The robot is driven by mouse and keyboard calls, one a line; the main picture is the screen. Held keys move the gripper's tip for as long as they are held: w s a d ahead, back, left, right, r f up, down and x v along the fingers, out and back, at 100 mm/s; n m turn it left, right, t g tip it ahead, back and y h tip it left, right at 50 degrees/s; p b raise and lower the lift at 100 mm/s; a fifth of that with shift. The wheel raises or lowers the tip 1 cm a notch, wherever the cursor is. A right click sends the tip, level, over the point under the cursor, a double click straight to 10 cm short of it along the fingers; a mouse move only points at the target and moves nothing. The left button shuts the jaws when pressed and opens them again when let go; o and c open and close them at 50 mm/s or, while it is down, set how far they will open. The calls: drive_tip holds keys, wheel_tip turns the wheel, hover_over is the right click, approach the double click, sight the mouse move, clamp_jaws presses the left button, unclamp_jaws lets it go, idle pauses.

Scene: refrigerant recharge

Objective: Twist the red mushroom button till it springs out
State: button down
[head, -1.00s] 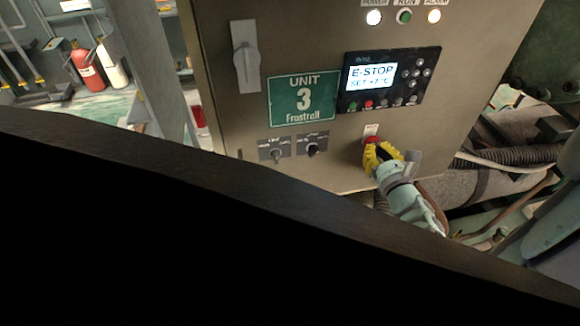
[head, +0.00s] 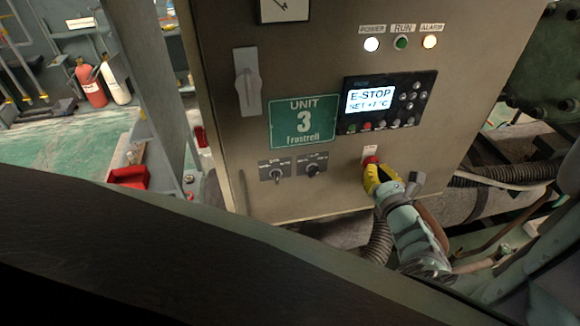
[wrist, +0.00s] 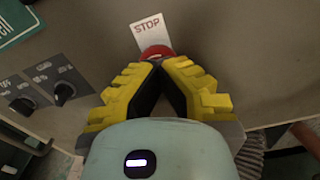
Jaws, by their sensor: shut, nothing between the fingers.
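The red mushroom button (head: 371,161) sits low on the right of the cabinet front, under a small white label. In the wrist view the red button (wrist: 156,52) shows just beyond my fingertips, below a label reading STOP (wrist: 148,27). My gripper (head: 373,172) has yellow padded fingers. The fingertips (wrist: 158,64) meet in front of the button's near edge, with nothing between them. They partly hide the button, and I cannot tell whether they touch it. The display (head: 370,101) reads E-STOP and SET +7 °C.
Two black rotary knobs (head: 294,170) sit left of the button, and a grey lever switch (head: 247,82) is higher up. Power and alarm lamps are lit above the display. Hoses and pipes (head: 490,180) run at the right. A dark surface fills the lower left foreground.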

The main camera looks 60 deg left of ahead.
drive_tip(key=shift+m+p, duration=0.45)
drive_tip(key=shift+m, duration=0.55)
drive_tip(key=shift+m, duration=0.9)
drive_tip(key=shift+m+p, duration=0.3)
drive_tip(key=shift+p, duration=0.05)
drive_tip(key=shift+m, duration=0.7)
